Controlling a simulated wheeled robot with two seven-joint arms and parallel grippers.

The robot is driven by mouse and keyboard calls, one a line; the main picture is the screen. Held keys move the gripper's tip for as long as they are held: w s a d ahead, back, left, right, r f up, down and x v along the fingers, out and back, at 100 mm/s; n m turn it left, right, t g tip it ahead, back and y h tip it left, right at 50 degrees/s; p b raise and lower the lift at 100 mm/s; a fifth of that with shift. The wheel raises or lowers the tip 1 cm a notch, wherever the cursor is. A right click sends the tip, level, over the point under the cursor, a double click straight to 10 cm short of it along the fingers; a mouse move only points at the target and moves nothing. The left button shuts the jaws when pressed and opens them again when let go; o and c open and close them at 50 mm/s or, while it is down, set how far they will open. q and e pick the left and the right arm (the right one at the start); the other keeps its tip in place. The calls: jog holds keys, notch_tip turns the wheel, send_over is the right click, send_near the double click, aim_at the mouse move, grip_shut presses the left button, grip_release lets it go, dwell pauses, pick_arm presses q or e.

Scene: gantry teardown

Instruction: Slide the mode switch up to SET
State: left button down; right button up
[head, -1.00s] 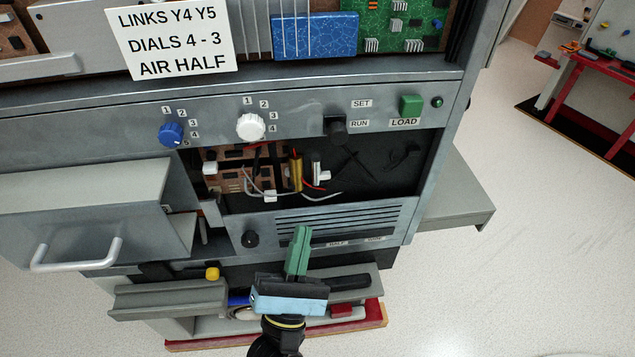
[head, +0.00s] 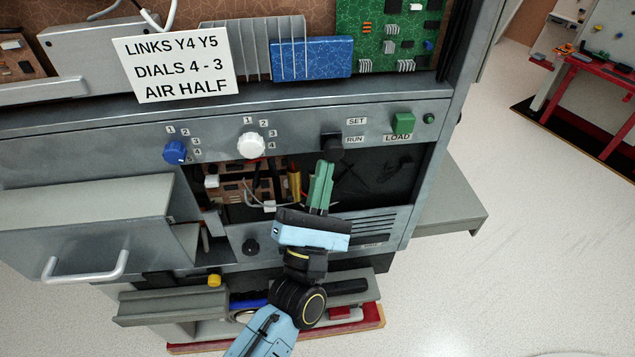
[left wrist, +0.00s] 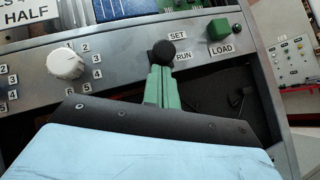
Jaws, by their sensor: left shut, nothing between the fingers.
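The mode switch is a black knob (head: 331,147) on the grey panel, between the white dial and the green LOAD button. It sits low, beside the RUN label (head: 355,139) and below the SET label (head: 356,121). The knob also shows in the left wrist view (left wrist: 163,51). My left gripper (head: 322,172) is shut and empty, with green fingers pointing up just below the knob. In the left wrist view the fingertips (left wrist: 160,72) overlap the knob's lower edge; I cannot tell if they touch. My right gripper is not in view.
A white dial (head: 250,145) and a blue dial (head: 175,151) are left of the switch. The green LOAD button (head: 403,123) is to its right. An open bay with wires lies below the panel. A drawer with a handle (head: 86,267) juts out at left.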

pick_arm(q)
notch_tip(320, 180, up, 4)
jog(key=shift+f+p, duration=0.2)
jog(key=shift+p, duration=0.95)
jog(key=w+a+f+b+v, duration=0.1)
jog(key=b+v, duration=0.4)
jog(key=v, duration=0.8)
jog(key=shift+w+a+f, duration=0.15)
jog(key=shift+w+f, duration=0.2)
jog(key=shift+f, duration=0.2)
